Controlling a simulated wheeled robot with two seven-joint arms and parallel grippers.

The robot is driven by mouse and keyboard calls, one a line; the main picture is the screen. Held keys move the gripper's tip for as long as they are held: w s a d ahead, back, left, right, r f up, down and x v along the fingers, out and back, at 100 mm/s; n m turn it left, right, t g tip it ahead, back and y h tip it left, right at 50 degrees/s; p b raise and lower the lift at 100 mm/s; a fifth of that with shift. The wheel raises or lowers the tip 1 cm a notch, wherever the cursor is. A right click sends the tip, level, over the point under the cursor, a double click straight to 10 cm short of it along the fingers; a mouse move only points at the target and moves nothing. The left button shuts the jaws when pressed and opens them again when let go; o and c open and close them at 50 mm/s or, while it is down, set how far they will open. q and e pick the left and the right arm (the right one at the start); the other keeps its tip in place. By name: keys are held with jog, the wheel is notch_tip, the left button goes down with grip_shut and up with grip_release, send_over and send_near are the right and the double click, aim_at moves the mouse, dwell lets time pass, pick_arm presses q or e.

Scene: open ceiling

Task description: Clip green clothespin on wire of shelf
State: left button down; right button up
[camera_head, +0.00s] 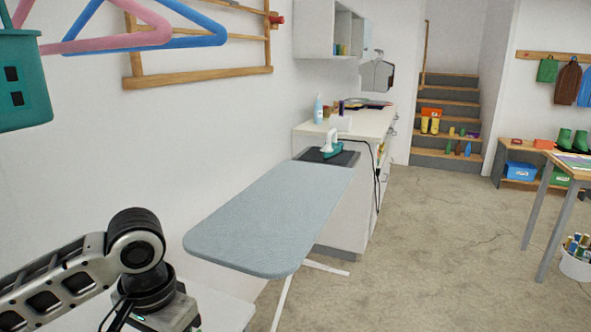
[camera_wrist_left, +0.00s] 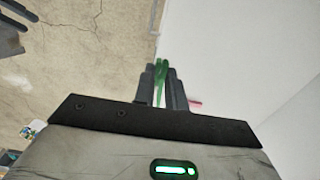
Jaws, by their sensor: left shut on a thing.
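The green clothespin (camera_wrist_left: 161,82) is in the left wrist view, long and narrow, standing out between the fingers of my left gripper (camera_wrist_left: 163,80). That gripper is shut on it, and the fingers hide part of the clothespin. In the head view only links of my left arm show at the lower left; its gripper and the clothespin are out of that picture. I cannot make out a shelf wire in either view.
A teal basket (camera_head: 22,85), a pink hanger (camera_head: 125,40) and a blue hanger (camera_head: 190,40) are at the upper left. A wooden wall rack (camera_head: 200,76) is behind them. An ironing board (camera_head: 265,220) stands ahead, with an iron (camera_head: 331,146). Open floor (camera_head: 440,250) lies right.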

pick_arm(q)
jog(key=n, duration=0.1)
jog(key=s+n, duration=0.1)
jog(key=n, duration=0.2)
jog(key=shift+s+a+f, duration=0.15)
jog(key=shift+f, duration=0.1)
jog(key=w+d+m, duration=0.1)
jog(key=d+m, duration=0.7)
jog(key=d, duration=0.6)
jog(key=shift+r+m, duration=0.3)
jog(key=shift+r, duration=0.15)
jog(key=m+p, duration=0.4)
